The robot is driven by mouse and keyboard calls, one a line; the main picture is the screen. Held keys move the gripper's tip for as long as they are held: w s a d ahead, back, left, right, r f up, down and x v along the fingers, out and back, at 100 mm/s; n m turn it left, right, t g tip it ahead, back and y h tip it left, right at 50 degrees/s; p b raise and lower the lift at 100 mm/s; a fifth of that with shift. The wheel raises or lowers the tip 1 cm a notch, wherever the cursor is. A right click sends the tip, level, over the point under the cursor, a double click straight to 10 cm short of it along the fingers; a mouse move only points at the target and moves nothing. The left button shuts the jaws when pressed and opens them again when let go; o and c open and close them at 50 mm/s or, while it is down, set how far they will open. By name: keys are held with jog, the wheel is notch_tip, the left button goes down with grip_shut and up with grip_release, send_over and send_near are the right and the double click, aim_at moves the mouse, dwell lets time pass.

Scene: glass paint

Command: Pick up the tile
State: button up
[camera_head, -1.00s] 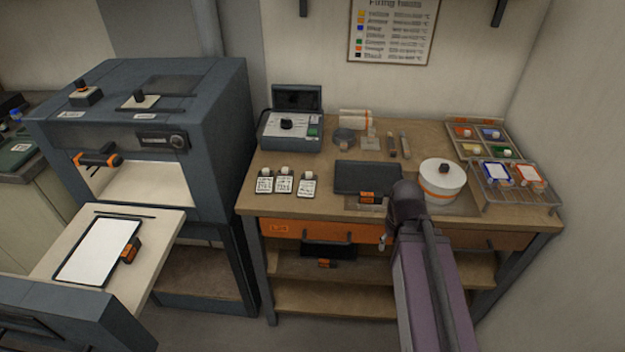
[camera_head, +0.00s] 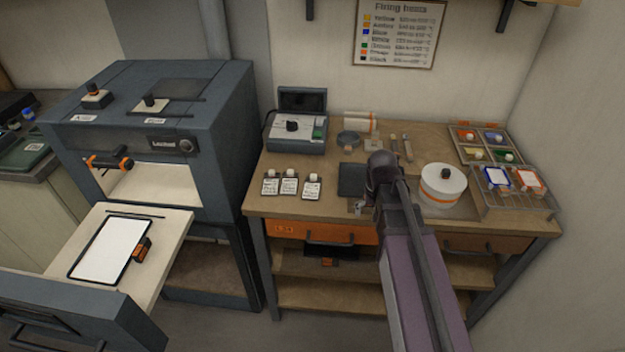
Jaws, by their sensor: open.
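Two small white tiles stand at the right of the bench: a blue-edged tile (camera_head: 496,178) and an orange-edged tile (camera_head: 528,181), both on a wire rack (camera_head: 515,207). I cannot tell which one the task means. My gripper (camera_head: 358,208) shows only as a small grey tip at the bench's front edge, left of my arm's dark joint. It is open and well to the left of both tiles. My arm hides most of it and part of a dark flat tray (camera_head: 351,178).
A round white pot (camera_head: 443,186) stands between my arm and the rack. Behind the rack is a divided tray of coloured pots (camera_head: 483,143). Three labelled jars (camera_head: 290,184) and a grey box (camera_head: 296,134) are at left. The kiln (camera_head: 150,130) has its white shelf out.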

jog(key=w+a+r+p, duration=0.5)
jog(key=w+a+r, duration=0.25)
jog(key=w, duration=0.25)
notch_tip(320, 180, up, 3)
jog(key=p, duration=0.4)
send_over(313, 177)
jog(key=shift+w+d+r+m, duration=0.1)
jog(key=shift+r+m, duration=0.05)
jog(key=shift+m, duration=0.15)
notch_tip(313, 177, down, 9)
jog(key=b, duration=0.8)
jog(key=shift+r, duration=0.2)
jog(key=shift+f, duration=0.1)
jog(key=shift+f+b, duration=2.5)
jog(key=shift+b, duration=0.25)
grip_shut()
